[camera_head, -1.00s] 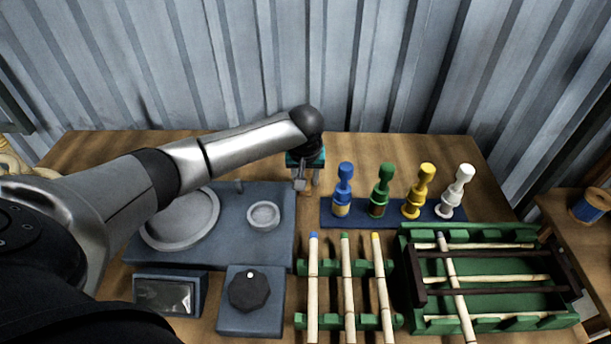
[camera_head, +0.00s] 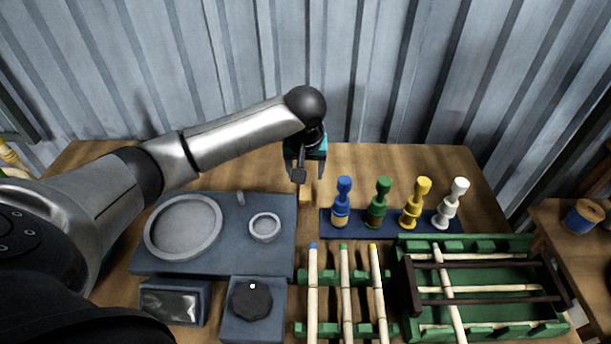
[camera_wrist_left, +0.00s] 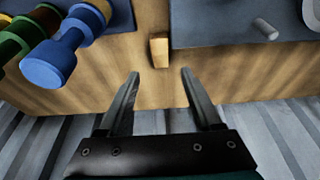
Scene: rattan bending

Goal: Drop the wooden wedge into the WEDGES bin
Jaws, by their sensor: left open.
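The wooden wedge (camera_head: 305,194) is a small light-brown block on the table, between the blue-grey slab and the dark blue peg base. It also shows in the left wrist view (camera_wrist_left: 159,49), just beyond the fingertips. My left gripper (camera_head: 305,176) is open and empty above the wedge, with its fingers pointing down. In the left wrist view my gripper (camera_wrist_left: 160,73) has its two fingers spread wide, apart from the wedge. My right gripper is out of view. I cannot make out any bin marked WEDGES.
Blue (camera_head: 342,200), green (camera_head: 379,203), yellow (camera_head: 416,203) and white (camera_head: 453,203) turned pegs stand close right. The slab (camera_head: 170,262) with round dishes lies left. Green racks with rods (camera_head: 344,285) and a green frame (camera_head: 500,318) fill the front right.

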